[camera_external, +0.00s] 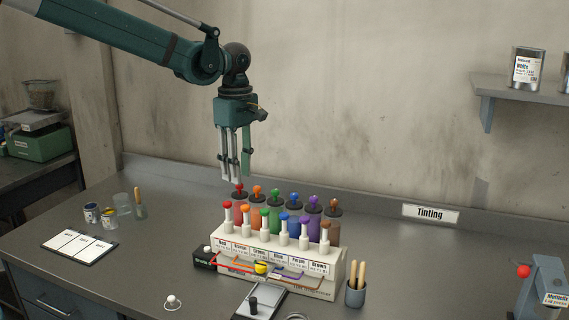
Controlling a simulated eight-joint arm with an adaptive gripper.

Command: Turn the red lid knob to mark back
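The red lid knob (239,188) sits on the dark lid of the red canister (239,210), at the left end of the back row of a tinting dispenser (290,265). My gripper (238,178) points straight down just above this knob. Its fingers hang apart with a gap between them and look open, with nothing visibly held. The fingertips are close to the knob's top; whether they touch or surround it cannot be told. The marks on the lid are too small to read.
Other lid knobs, such as the orange one (257,191), stand close to the right. Red-topped pump (228,212) and others stand in front. The bench right of the dispenser is mostly clear.

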